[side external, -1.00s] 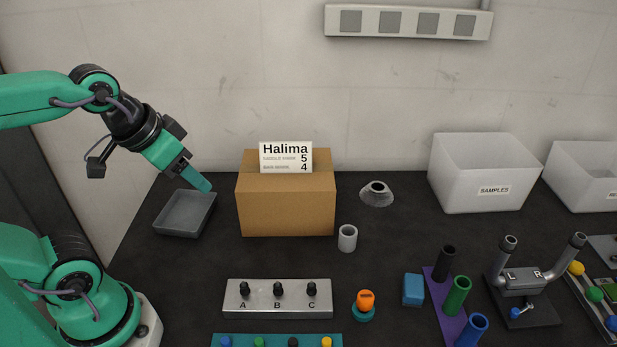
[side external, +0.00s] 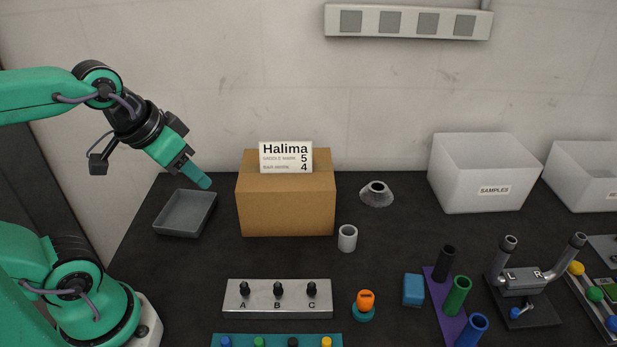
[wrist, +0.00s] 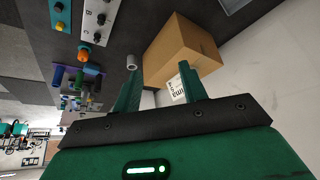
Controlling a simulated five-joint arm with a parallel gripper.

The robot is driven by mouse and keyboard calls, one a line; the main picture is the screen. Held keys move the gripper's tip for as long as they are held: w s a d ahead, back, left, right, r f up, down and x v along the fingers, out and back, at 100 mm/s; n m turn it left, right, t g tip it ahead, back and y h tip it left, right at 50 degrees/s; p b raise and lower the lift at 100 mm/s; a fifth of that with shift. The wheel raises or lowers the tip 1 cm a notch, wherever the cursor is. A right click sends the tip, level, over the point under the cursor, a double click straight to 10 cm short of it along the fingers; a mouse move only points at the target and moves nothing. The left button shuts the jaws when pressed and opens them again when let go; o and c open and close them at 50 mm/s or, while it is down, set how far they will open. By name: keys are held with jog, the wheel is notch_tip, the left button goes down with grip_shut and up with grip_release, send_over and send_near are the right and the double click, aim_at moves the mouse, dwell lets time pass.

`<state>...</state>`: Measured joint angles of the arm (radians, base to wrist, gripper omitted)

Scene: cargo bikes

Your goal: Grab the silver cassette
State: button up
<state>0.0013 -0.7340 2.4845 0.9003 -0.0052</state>
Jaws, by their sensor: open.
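The silver cassette (side external: 376,193) appears to be the grey, cone-shaped piece with a dark centre hole. It sits on the dark bench to the right of the cardboard box, near the wall, in the side view. I cannot make it out in the wrist view. My gripper (side external: 203,180) is raised at the left, above the right edge of the grey tray and left of the box, well away from the cassette. In the wrist view my gripper's two fingers (wrist: 160,88) stand apart with nothing held between them.
The cardboard box (side external: 285,205) with a Halima card (side external: 286,157) stands between my gripper and the cassette. A grey tray (side external: 185,213) lies at left. A light grey cylinder (side external: 347,238) stands in front of the cassette. A white samples bin (side external: 484,175) is to its right.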

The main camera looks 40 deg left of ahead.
jog(key=w+d+r+n, duration=0.15)
jog(key=w+r, duration=0.25)
jog(key=w, duration=0.8)
jog(key=n+g, duration=0.2)
send_over(386, 189)
jog(key=s, duration=0.3)
jog(key=shift+h, duration=0.3)
jog(key=f, duration=2)
jog(key=shift+w+a, duration=0.15)
jog(key=shift+w, duration=0.05)
jog(key=shift+x, duration=1.25)
jog(key=shift+n, duration=0.25)
jog(key=shift+x, duration=2.55)
jog(key=shift+a, duration=0.1)
